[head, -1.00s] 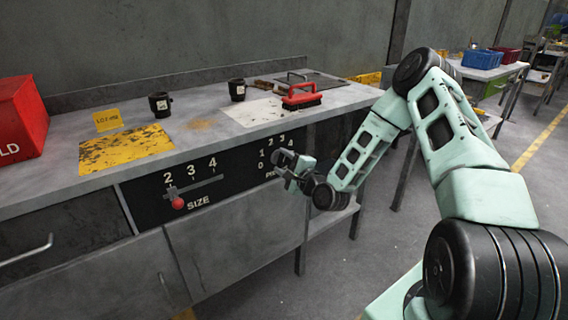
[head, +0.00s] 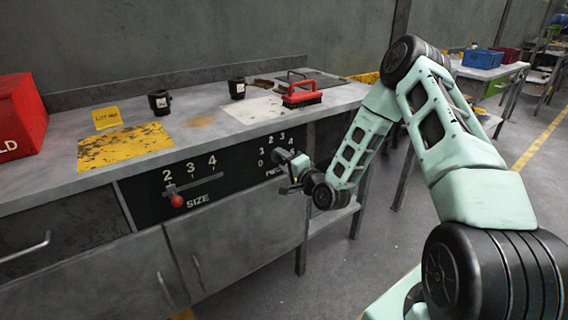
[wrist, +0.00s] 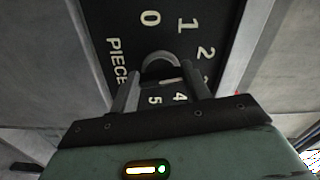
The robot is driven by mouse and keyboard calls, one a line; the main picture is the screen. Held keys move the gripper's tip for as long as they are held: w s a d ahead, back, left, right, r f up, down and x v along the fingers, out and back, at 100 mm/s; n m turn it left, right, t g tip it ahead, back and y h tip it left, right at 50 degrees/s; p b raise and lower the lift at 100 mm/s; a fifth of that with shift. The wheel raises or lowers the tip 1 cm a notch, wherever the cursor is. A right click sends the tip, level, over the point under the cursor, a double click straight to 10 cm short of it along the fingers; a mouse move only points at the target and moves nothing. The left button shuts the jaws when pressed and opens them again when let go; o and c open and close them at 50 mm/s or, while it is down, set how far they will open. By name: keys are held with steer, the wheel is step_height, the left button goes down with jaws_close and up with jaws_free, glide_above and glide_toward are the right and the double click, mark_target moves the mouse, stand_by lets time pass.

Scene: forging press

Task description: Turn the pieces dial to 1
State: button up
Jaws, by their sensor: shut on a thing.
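My gripper (wrist: 161,80) is shut on the dial, one finger on each side. A short white mark shows between the fingers, slanting toward the 3 side; its exact reading is unclear. In the head view my gripper (head: 286,172) is at the panel's right end and hides the dial and part of its lettering.
A size slider with a red knob (head: 177,201) is left on the same panel. On the bench are a red-handled brush (head: 302,95), black mugs (head: 159,103), a yellow plate (head: 125,147) and a red box (head: 20,118).

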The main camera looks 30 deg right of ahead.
steer(key=n, duration=0.2)
steer(key=n+b, duration=0.1)
steer(key=n, duration=0.2)
steer(key=shift+f+n+b, duration=0.25)
steer(key=shift+n+b, duration=0.05)
steer(key=shift+b, duration=0.1)
steer(key=shift+s+d+n+b, duration=0.1)
steer(key=shift+n+b, duration=0.65)
steer(key=shift+n, duration=1.05)
steer(key=o, duration=1)
steer(key=shift+s, duration=0.1)
steer(key=s+p, duration=0.5)
steer(key=s, duration=1.2)
steer(key=shift+d, duration=0.35)
